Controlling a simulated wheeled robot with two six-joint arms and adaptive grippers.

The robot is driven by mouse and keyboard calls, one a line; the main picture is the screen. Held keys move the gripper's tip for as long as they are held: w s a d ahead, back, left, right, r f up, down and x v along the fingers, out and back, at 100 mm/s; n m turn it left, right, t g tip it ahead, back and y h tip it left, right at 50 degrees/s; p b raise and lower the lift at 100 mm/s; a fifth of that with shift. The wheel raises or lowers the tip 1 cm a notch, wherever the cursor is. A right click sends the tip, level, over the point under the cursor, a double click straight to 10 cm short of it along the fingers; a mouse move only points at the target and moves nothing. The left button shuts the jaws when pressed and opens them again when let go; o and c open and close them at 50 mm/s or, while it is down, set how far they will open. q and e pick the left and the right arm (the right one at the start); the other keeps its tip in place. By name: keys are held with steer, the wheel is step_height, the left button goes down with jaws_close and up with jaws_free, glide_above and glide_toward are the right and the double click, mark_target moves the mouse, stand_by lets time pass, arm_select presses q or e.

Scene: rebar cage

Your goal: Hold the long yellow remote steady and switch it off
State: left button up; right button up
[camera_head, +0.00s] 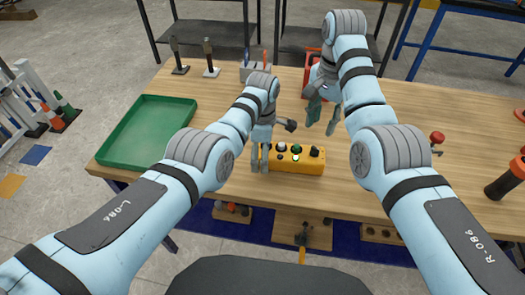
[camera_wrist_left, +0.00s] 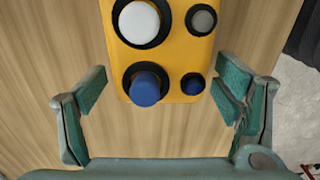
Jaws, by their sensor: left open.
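In the left wrist view the remote (camera_wrist_left: 172,60) shows a white button (camera_wrist_left: 139,22), a grey button (camera_wrist_left: 201,19), a larger blue knob (camera_wrist_left: 146,88) and a smaller blue button (camera_wrist_left: 193,84). My left gripper (camera_wrist_left: 160,100) is open, one finger on each side of the remote's near end; the right finger is closer to it. My right gripper (camera_head: 322,115) is open and empty, above the table beyond the remote.
A green tray (camera_head: 110,156) lies at the table's left. Upright tools on stands (camera_head: 210,60) and a red box (camera_head: 313,67) are at the back. A red knob (camera_head: 437,138) and a dark cylinder (camera_head: 506,178) stand at the right. Bare table lies around the remote's right end.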

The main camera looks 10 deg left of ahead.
mark_target(316, 148)
arm_select(q)
steer(key=c, duration=1.6)
arm_select(e)
steer(key=shift+o, duration=0.9)
step_height(316, 148, down, 10)
steer(key=m, duration=0.4)
steer(key=shift+r, duration=0.2)
jaws_close()
